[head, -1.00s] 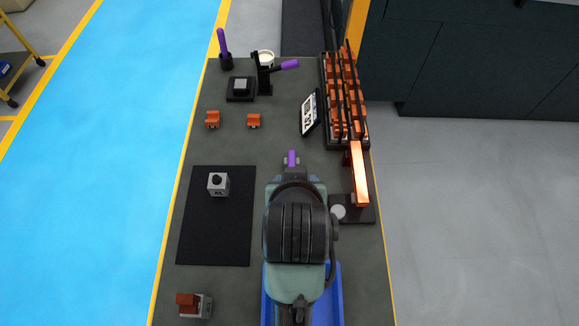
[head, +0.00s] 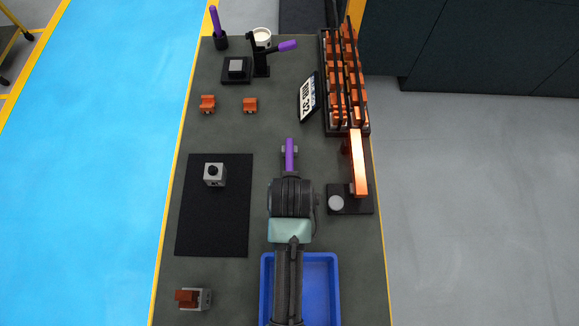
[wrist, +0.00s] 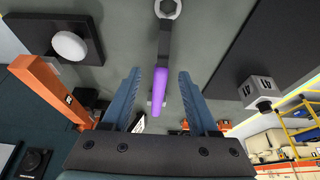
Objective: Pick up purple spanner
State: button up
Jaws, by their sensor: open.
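The purple spanner (head: 290,153) lies on the dark table just ahead of my arm in the head view, its purple handle pointing away from me. Its other end is hidden under my arm. In the wrist view the purple handle (wrist: 159,88) and a dark shaft with a grey ring-like head at the top edge are visible. My gripper (wrist: 160,72) is open and empty. Its two blue fingers appear on either side of the handle in the wrist view. Its height above the spanner cannot be told.
A black mat (head: 230,230) with a grey cube (head: 214,174) is left. A dark stand with a copper bar (head: 357,165) is close on the right, below a rack (head: 331,125) of copper pieces. A blue tray (head: 331,290) lies under my arm. Two copper blocks (head: 208,104) (head: 250,105) stand farther away.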

jog(key=shift+w+x, duration=0.2)
jog(key=shift+x, duration=1.6)
jog(key=shift+a, duration=0.1)
grip_shut()
jog(key=shift+r, duration=0.1)
